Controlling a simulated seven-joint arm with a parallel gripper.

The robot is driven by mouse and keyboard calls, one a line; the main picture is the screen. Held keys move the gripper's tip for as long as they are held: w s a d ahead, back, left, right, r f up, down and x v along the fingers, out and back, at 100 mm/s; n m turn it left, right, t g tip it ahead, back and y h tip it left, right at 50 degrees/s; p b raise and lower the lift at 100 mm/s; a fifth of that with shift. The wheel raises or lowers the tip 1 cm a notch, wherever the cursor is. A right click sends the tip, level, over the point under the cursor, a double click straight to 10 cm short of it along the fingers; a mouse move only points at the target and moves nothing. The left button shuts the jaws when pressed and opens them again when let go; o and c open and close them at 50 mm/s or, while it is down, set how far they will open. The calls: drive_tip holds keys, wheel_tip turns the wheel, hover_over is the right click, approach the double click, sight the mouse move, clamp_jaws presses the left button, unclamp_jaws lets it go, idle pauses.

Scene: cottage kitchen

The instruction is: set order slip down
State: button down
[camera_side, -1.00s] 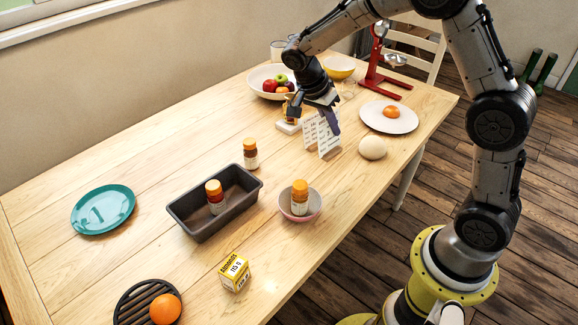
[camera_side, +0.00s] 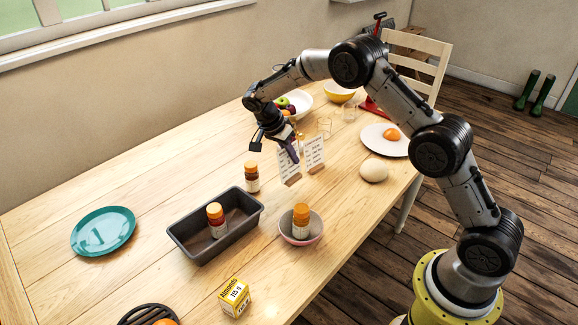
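Two white order slips with dark writing and brown lower ends show at the middle of the table. The left order slip (camera_side: 288,168) is upright at my gripper (camera_side: 291,152), which appears shut on its upper edge. Whether its lower end touches the table is hard to tell. The other slip (camera_side: 315,151) stands upright just to the right and slightly behind, apart from my fingers. My gripper points down, and its fingers partly cover the held slip.
A brown bottle (camera_side: 251,178), a dark loaf pan (camera_side: 190,243) and a pink bowl (camera_side: 315,238) stand nearer. A fruit bowl (camera_side: 303,103) is behind.

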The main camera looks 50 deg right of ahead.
sight(289, 166)
drive_tip(key=shift+w+d+f, duration=0.1)
drive_tip(key=shift+w+f, duration=0.1)
drive_tip(key=shift+f, duration=0.55)
drive_tip(key=shift+w+a+f, duration=0.1)
drive_tip(key=shift+w+f, duration=0.15)
drive_tip(key=shift+f, duration=0.5)
drive_tip(key=shift+w+d+f, duration=0.1)
drive_tip(key=shift+w+f, duration=0.1)
drive_tip(key=shift+f, duration=0.55)
drive_tip(key=shift+f, duration=0.1)
drive_tip(key=c, duration=1.1)
unclamp_jaws()
drive_tip(key=v, duration=1.2)
drive_tip(key=shift+s+r, duration=0.1)
drive_tip(key=shift+r, duration=0.15)
